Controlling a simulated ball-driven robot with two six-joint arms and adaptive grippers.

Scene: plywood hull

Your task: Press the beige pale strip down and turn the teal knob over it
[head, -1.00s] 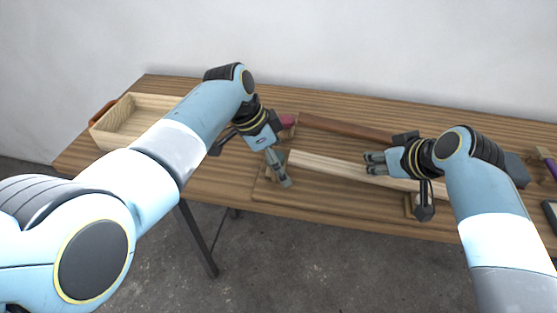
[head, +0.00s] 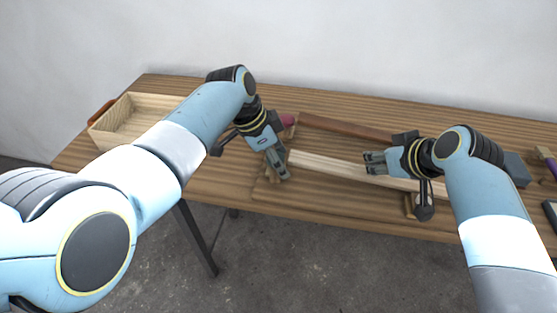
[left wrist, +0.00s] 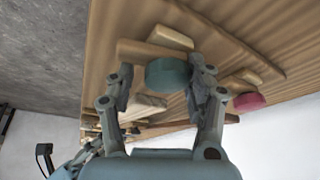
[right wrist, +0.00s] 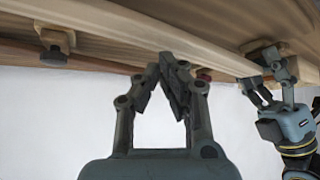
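The beige pale strip (head: 325,165) lies along a wooden board on the bench; its right part is hidden by my right arm. My left gripper (head: 280,172) is at the strip's left end. In the left wrist view the teal knob (left wrist: 167,74) sits between its two spread fingers, with a gap on the left side; contact on the right side is unclear. My right gripper (head: 374,163) is over the strip's middle. In the right wrist view its fingertips (right wrist: 174,62) are together with nothing seen between them, close to the strip (right wrist: 150,35); whether they touch it is unclear.
A reddish-brown strip (head: 345,127) lies behind the pale one, with a red knob (head: 289,120) near its left end. A dark knob (right wrist: 53,57) shows in the right wrist view. An open wooden box (head: 125,125) stands at the left; a dark grey block (head: 517,168) lies at right.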

